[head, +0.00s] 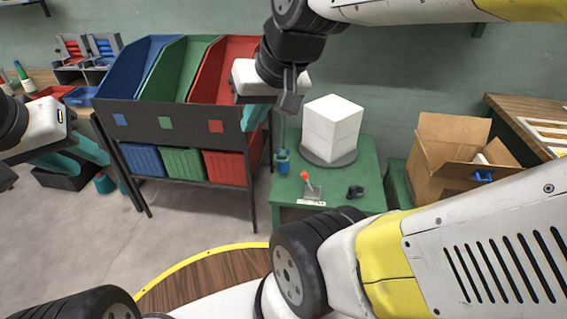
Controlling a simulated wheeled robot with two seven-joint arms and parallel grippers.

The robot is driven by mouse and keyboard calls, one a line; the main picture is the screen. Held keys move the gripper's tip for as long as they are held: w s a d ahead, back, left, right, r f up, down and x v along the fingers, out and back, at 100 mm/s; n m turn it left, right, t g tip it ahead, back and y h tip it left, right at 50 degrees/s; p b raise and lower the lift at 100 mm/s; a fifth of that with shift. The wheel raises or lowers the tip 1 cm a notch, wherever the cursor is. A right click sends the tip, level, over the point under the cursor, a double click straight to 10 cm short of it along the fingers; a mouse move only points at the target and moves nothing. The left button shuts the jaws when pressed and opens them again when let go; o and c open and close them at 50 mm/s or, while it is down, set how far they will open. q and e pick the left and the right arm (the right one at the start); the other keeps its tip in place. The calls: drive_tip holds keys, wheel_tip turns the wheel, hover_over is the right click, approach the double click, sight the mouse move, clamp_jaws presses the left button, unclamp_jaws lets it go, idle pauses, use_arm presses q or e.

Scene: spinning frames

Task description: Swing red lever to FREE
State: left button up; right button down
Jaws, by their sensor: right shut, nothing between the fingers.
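The red lever (305,176) has a red knob on a short stem. It stands on a small plate on the green table, its knob tilted slightly left in the head view. A white label strip (311,203) lies at its front edge; its text is too small to read. My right gripper (291,98) is shut and empty, hanging in the air above and left of the lever, apart from it. The white body of my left gripper (42,128) shows at the left edge, far from the lever; I cannot make out its fingers.
The green table (345,193) also holds a white block (332,128) on a round grey turntable, a blue cup (283,163) and a small black object (355,191). A bin rack (180,122) stands left; an open cardboard box (440,165) stands right.

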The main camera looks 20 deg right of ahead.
drive_tip(key=w+d+f+m+g+y, duration=0.1)
drive_tip(key=w+f+m+g+y, duration=0.1)
drive_tip(key=w+f+m, duration=0.5)
drive_tip(key=w+f+m+g+y, duration=0.1)
drive_tip(key=w+f+m+y, duration=0.15)
drive_tip(key=w+m, duration=0.4)
drive_tip(key=w+d+f+m+t+y, duration=0.1)
drive_tip(key=w+d+f+m, duration=0.35)
drive_tip(key=f, duration=0.25)
drive_tip(key=w+d+f+m+t+y, duration=0.1)
drive_tip(key=w+d+f+m+y, duration=0.15)
drive_tip(key=w+f+m, duration=0.3)
drive_tip(key=d+f+m+t+h, duration=0.2)
drive_tip(key=d+f+m+t, duration=0.1)
drive_tip(key=d+f+m, duration=0.3)
drive_tip(key=d+f+m+t+h, duration=0.3)
drive_tip(key=d+f+m, duration=0.4)
drive_tip(key=f, duration=0.8)
drive_tip(key=d+f+m+t+h, duration=0.2)
drive_tip(key=d+f+m, duration=0.4)
drive_tip(key=f+m, duration=0.5)
drive_tip(key=shift+w+d+m+t, duration=0.15)
drive_tip(key=shift+d+m+t, duration=0.2)
drive_tip(key=shift+t, duration=0.25)
drive_tip(key=shift+a, duration=0.1)
